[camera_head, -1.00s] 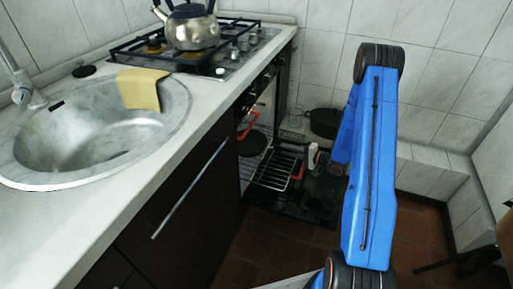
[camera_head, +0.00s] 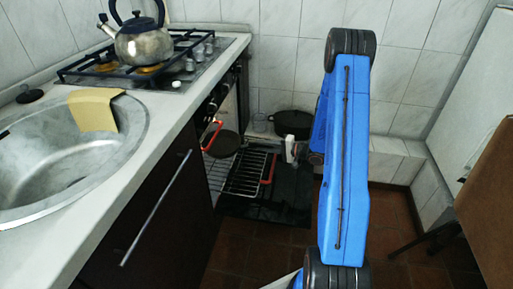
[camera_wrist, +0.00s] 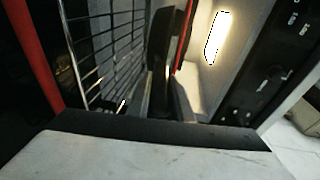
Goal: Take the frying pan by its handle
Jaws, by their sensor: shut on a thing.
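The frying pan (camera_head: 222,143) is dark and round, with a red loop handle (camera_head: 211,135). It sits in the open oven area under the counter, left of my gripper. In the wrist view a dark, thin shape beside a red strip may be the pan, but I cannot tell. My gripper (camera_head: 291,149) is right of the pan and its handle, apart from both in the head view. A pale, slab-like thing (camera_wrist: 140,158) with a dark edge fills the bottom of the wrist view. My gripper is shut on a pale thing, which I cannot identify; the fingertips are unclear.
A wire rack (camera_head: 247,174) with a red handle lies between the pan and my gripper. A black pot (camera_head: 292,122) stands behind, by the tiled wall. The counter (camera_head: 165,112) bears the sink, hob and kettle (camera_head: 139,42). A brown chair (camera_head: 490,200) stands at the right.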

